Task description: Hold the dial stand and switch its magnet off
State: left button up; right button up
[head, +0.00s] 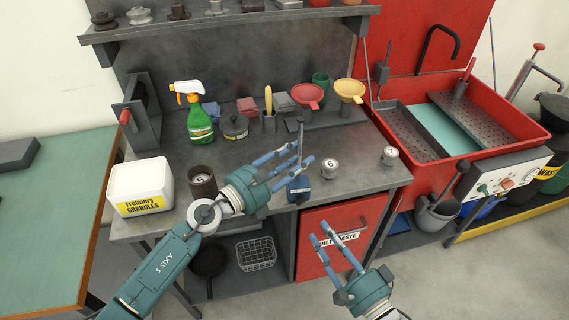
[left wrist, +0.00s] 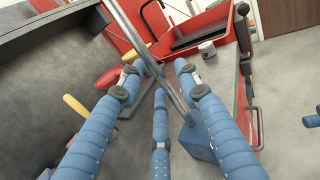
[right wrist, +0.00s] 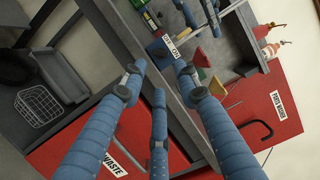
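The dial stand has a blue block base (head: 299,189) at the front edge of the grey workbench, with a thin grey post (head: 300,136) rising from it. In the left wrist view the blue base (left wrist: 197,142) is at lower right and the post (left wrist: 150,42) runs between my fingers. My left gripper (head: 291,160) is open, its fingers spread about the post and apparently not closed on it. In the right wrist view the base (right wrist: 157,48) shows beyond the fingertips, beside a white label (right wrist: 173,45). My right gripper (head: 327,238) is open and empty, low before the bench.
Marked weights (head: 330,168) and (head: 389,156) stand right of the stand; a dark cylinder (head: 202,182) stands left. A white granules tub (head: 141,187), spray bottle (head: 197,118) and funnels (head: 308,95) are on the bench. A red waste cabinet (head: 343,238) is below.

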pick_arm(q)
jog(key=shift+w+d, duration=0.2)
jog(key=shift+w, duration=0.05)
grip_shut()
pick_arm(e)
jog(key=shift+o, duration=0.2)
